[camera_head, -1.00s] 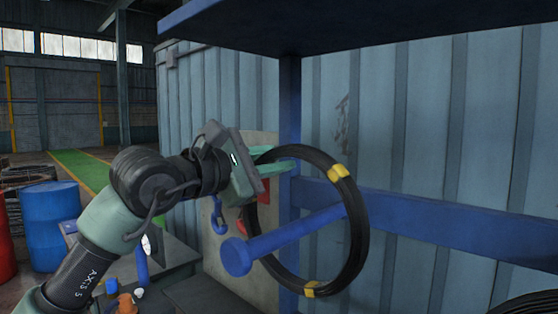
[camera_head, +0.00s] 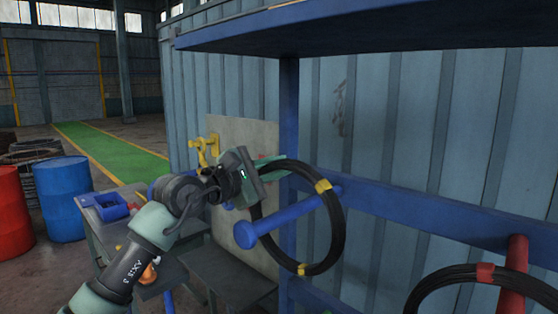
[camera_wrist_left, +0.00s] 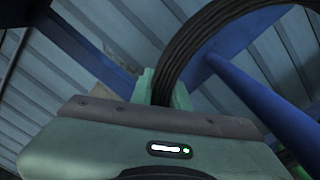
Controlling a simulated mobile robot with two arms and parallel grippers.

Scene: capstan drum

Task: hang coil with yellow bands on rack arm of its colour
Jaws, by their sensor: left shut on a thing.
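The black coil with yellow bands (camera_head: 343,222) is upright, gripped at its upper left by my left gripper (camera_head: 270,169). The gripper is shut on it; the fingers also show around the wire in the left wrist view (camera_wrist_left: 166,90). A blue rack arm (camera_head: 290,216) seems to pass through the ring: its round end shows in front of the coil's left side, its root goes behind the right side. The coil's top is above the arm; I cannot tell whether they touch. The blue arm also shows in the left wrist view (camera_wrist_left: 252,98). My right gripper is not in view.
A red rack arm (camera_head: 515,262) carries a coil with a red band (camera_head: 470,272) at the lower right. A blue shelf (camera_head: 380,28) overhangs. A yellow fitting (camera_head: 205,149) is at a grey board (camera_head: 238,140). Blue (camera_head: 62,200) and red drums (camera_head: 12,215) stand left.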

